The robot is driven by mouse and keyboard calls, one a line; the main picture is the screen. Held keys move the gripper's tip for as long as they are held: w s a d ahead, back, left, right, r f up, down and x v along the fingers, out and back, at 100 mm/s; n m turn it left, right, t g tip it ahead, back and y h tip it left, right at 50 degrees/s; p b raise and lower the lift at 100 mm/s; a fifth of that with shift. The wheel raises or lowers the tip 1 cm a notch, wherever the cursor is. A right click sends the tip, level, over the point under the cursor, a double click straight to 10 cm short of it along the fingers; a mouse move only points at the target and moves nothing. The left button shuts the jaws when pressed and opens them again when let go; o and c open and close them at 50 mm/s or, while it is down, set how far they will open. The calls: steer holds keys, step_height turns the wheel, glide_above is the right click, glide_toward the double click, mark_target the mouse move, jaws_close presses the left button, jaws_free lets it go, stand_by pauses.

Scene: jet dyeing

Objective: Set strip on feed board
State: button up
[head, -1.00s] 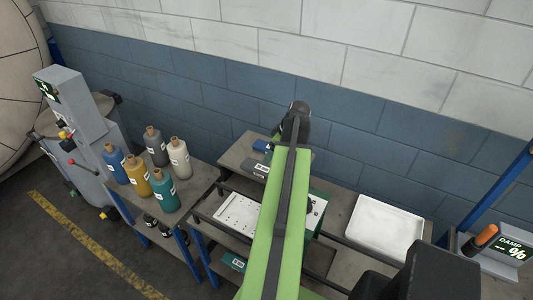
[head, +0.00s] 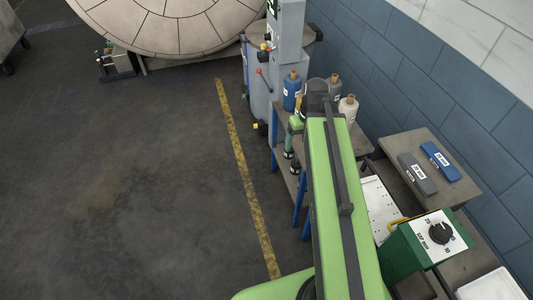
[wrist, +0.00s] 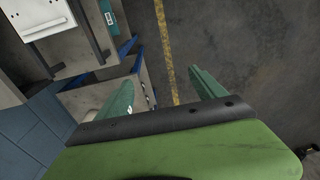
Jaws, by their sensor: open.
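Two flat labelled bars lie on a small side table, a dark grey one (head: 417,174) and a blue one (head: 440,161). I cannot tell which thing is the strip. A white plate with small holes (head: 380,209), perhaps the feed board, lies left of the green box, partly behind my arm. The plate also shows at the top left of the wrist view (wrist: 42,14). My gripper (wrist: 161,77) is open with nothing between its teal fingers, over the floor and apart from the plate. In the head view my arm hides it.
A green box with a black dial (head: 440,232) stands beside the plate. Several bottles, including a blue one (head: 291,92), stand on a blue-legged rack. A teal labelled piece (wrist: 113,20) shows beyond the plate. A white tray (head: 490,286) is at lower right. Open floor lies left.

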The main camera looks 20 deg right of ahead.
steer(key=s+a, duration=0.1)
steer(key=a, duration=1.4)
steer(key=shift+a+g+h, duration=0.15)
steer(key=shift+g+h, duration=0.15)
steer(key=shift+h, duration=0.1)
steer(key=shift+o, duration=0.5)
steer(key=shift+w, duration=0.1)
